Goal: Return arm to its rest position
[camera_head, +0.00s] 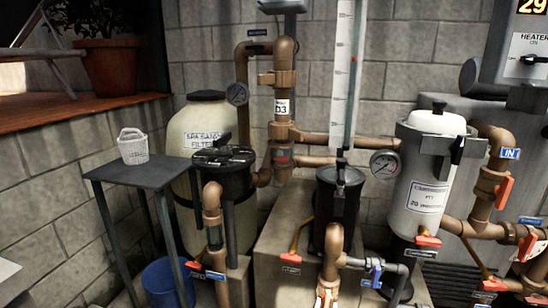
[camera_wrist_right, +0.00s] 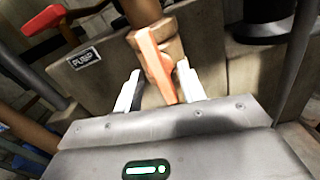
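My right gripper (camera_head: 327,299) shows at the bottom edge of the head view, low at the brown pipe in front of the black pump pot. In the right wrist view my right gripper (camera_wrist_right: 160,88) is open, with its two pale fingers apart. An orange-red valve handle (camera_wrist_right: 158,65) on a brown pipe lies between or just beyond the fingers, with gaps at both sides. I cannot tell whether it touches a finger. My left gripper is not in view; a pale grey shape at the lower left edge of the head view is unclear.
Brown pipes with red valve handles (camera_head: 505,192) crowd the right. A white canister (camera_head: 425,185), a black pot (camera_head: 338,205) and a sand filter (camera_head: 196,135) stand behind. A small table (camera_head: 150,175) bears a white basket (camera_head: 132,147). A blue bucket (camera_head: 165,283) is below.

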